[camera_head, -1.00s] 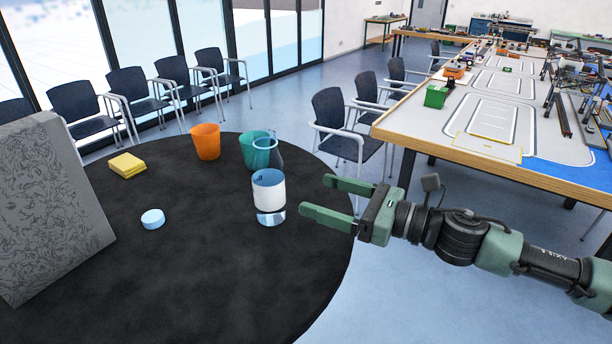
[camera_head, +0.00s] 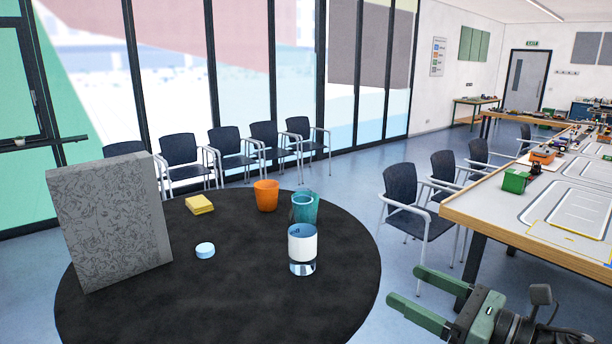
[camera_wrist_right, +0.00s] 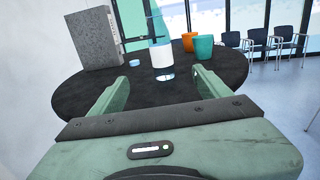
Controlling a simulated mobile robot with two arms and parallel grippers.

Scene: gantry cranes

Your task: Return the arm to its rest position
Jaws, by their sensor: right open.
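My right gripper (camera_head: 425,302) is at the lower right in the head view, past the right edge of the round black table (camera_head: 215,306). It is open and empty, with a clear gap between its green fingers. In the right wrist view the two open fingers (camera_wrist_right: 160,88) point toward the table, and a white and clear cup (camera_wrist_right: 161,60) stands beyond them, apart from them. The same cup (camera_head: 302,246) stands upright on the table in the head view. My left gripper is not in view.
The table holds a grey patterned block (camera_head: 110,222), yellow pads (camera_head: 199,204), a light blue disc (camera_head: 205,250), an orange cup (camera_head: 266,196) and a teal cup (camera_head: 305,206). A long wooden-edged table (camera_head: 520,228) is at right, chairs (camera_head: 415,200) beside it.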

